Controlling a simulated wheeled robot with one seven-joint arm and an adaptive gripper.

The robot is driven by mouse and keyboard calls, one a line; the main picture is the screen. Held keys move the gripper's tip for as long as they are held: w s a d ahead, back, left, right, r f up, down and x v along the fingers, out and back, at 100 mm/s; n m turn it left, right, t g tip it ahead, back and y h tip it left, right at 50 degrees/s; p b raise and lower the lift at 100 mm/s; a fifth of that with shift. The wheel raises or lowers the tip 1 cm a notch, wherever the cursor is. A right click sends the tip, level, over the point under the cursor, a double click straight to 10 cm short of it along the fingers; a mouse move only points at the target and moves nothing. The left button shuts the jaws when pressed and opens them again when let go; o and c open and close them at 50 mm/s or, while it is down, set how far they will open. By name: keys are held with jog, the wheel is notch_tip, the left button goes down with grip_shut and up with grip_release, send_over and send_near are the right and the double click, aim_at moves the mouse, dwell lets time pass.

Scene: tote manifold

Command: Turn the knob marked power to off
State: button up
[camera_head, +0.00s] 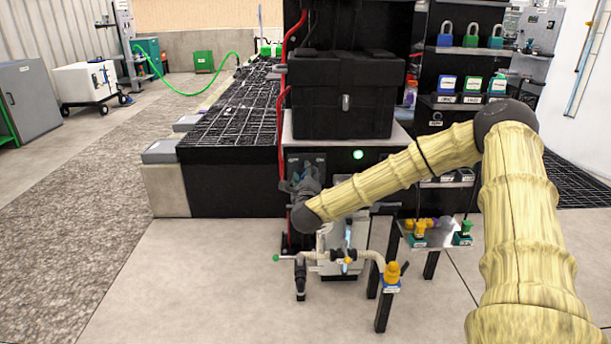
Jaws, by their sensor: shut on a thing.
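My gripper (302,180) is at the dark control panel (293,163) on the front of the black stand, below the large black tote. Its fingers reach up to the panel face and are shut on a knob there. The knob is hidden behind the fingers and wrist, so I cannot read its marking or see which way it points. A round green light (358,154) glows on the black front to the right of the gripper.
The black tote (342,95) stands above the panel. A red pipe (287,100) runs down its left side. Pale piping with valves (347,256) stands below my gripper. A shelf with colored padlocks (471,48) is at the right.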

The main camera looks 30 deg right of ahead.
jog(key=n+p, duration=0.3)
jog(key=n, duration=0.1)
jog(key=shift+a+n, duration=0.15)
jog(key=shift+n, duration=0.15)
jog(key=n+p, duration=0.2)
jog(key=n, duration=0.1)
jog(key=shift+f+n, duration=0.1)
jog(key=shift+n, duration=0.3)
jog(key=n+p, duration=0.3)
jog(key=n, duration=0.1)
jog(key=shift+f+n, duration=0.15)
jog(key=shift+n, duration=0.15)
jog(key=shift+s+f+n+p, duration=0.15)
jog(key=shift+n+p, duration=0.4)
jog(key=shift+n, duration=0.55)
jog(key=shift+w+f+n+p, duration=0.1)
jog(key=shift+n+p, duration=0.45)
jog(key=shift+n, duration=0.55)
jog(key=shift+f, duration=0.1)
jog(key=o, duration=1)
jog(key=shift+o, duration=0.2)
jog(key=shift+s, duration=0.1)
